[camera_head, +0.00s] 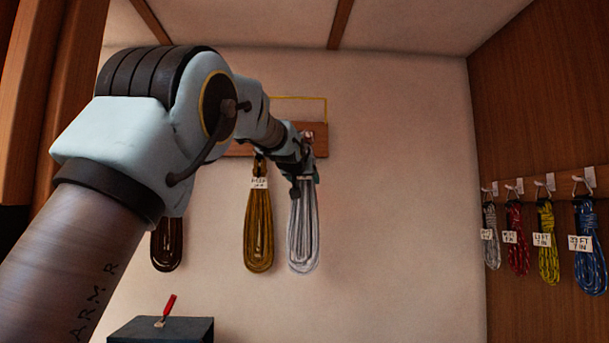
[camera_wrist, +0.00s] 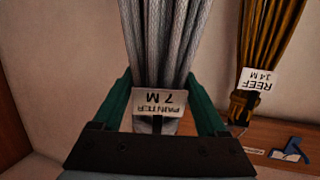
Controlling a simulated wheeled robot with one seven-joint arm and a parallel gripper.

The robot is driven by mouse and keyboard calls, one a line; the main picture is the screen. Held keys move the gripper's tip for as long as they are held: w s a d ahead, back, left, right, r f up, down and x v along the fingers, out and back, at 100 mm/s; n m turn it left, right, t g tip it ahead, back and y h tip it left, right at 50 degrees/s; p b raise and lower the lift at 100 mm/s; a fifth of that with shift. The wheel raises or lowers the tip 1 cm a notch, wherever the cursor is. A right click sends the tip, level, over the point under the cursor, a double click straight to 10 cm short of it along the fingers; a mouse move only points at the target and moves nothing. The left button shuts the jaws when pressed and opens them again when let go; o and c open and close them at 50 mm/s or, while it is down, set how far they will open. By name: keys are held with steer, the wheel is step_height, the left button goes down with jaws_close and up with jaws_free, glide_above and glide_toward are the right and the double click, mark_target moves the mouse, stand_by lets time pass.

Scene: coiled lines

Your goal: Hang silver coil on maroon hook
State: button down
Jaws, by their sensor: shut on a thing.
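The silver coil (camera_head: 303,235) hangs in front of the back wall, below the right end of the wooden board (camera_head: 320,132). In the wrist view the silver coil (camera_wrist: 165,40) runs between my teal fingers, with its white "PAINTER 7 M" tag (camera_wrist: 160,103) at the jaws. My gripper (camera_head: 303,178) is shut on the coil near its top; it also shows in the wrist view (camera_wrist: 158,84). I cannot make out a maroon hook; my arm hides much of the board. A small pale piece (camera_head: 307,135) shows on the board above my gripper, its colour unclear.
A gold coil (camera_head: 259,235), tagged "REEF 14 M", hangs close left of the silver one. A dark brown coil (camera_head: 167,245) hangs further left. A blue hook (camera_wrist: 290,150) looks empty. Several tagged coils hang on the right wall. A dark box (camera_head: 165,330) stands low.

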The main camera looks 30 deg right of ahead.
steer(key=w+a+p+x, duration=0.1)
steer(key=p+x, duration=0.3)
steer(key=x, duration=0.2)
steer(key=shift+w, duration=0.15)
stand_by(0.7)
steer(key=shift+f, duration=0.15)
stand_by(0.4)
steer(key=shift+c, duration=0.4)
jaws_free()
steer(key=shift+o, duration=0.4)
steer(key=shift+f, duration=0.2)
steer(key=b+v, duration=0.6)
steer(key=v, duration=0.4)
steer(key=shift+s+a+r, duration=0.2)
steer(key=shift+s+a, duration=0.05)
